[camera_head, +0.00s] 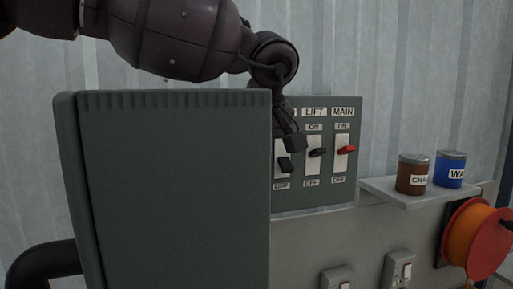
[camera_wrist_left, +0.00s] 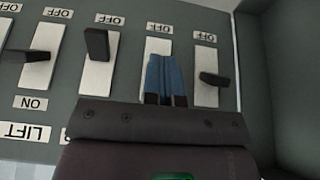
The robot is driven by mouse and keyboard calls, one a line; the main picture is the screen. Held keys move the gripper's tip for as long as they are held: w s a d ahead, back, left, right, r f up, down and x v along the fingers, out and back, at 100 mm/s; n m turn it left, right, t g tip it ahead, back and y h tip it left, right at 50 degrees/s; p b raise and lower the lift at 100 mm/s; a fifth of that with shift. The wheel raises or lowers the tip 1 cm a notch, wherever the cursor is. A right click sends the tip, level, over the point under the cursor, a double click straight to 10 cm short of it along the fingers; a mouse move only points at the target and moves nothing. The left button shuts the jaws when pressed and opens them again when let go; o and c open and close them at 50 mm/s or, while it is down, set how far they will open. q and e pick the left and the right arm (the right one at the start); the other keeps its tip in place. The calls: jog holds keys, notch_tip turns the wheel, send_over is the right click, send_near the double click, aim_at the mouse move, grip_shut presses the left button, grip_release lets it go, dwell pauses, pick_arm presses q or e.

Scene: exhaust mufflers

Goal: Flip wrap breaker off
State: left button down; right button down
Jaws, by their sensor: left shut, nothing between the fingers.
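The breaker panel (camera_head: 330,195) hangs on the wall behind an open grey door. In the wrist view, which is upside down, my left gripper (camera_wrist_left: 166,100) is shut and empty, its blue fingers over a white breaker plate (camera_wrist_left: 159,45), hiding its lever. That breaker's name is hidden, and I cannot tell whether the fingers touch the lever. Beside it a black lever (camera_wrist_left: 97,43) points toward OFF; it also shows in the head view (camera_head: 285,164). On the other side is another black lever (camera_wrist_left: 213,78). No WRAP label is readable. The door hides my left fingers in the head view.
The open door (camera_head: 170,190) stands close to my left arm. The LIFT lever (camera_head: 317,152) and red MAIN lever (camera_head: 346,149) are to the right. A shelf (camera_head: 380,187) holds a brown can (camera_head: 413,173) and a blue can (camera_head: 449,168). An orange reel (camera_head: 470,238) hangs below.

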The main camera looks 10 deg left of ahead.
pick_arm(q)
jog(key=shift+f, duration=0.1)
pick_arm(e)
jog(key=shift+s, duration=0.2)
jog(key=shift+s+f, duration=0.15)
jog(key=shift+s, duration=0.05)
jog(key=shift+w, duration=0.1)
dwell(0.4)
pick_arm(q)
jog(key=shift+r+p, duration=0.8)
pick_arm(e)
jog(key=shift+w+r, duration=0.15)
jog(key=shift+r, duration=0.35)
jog(key=shift+w+r, duration=0.15)
jog(key=shift+r, duration=0.35)
jog(key=shift+s+f, duration=0.1)
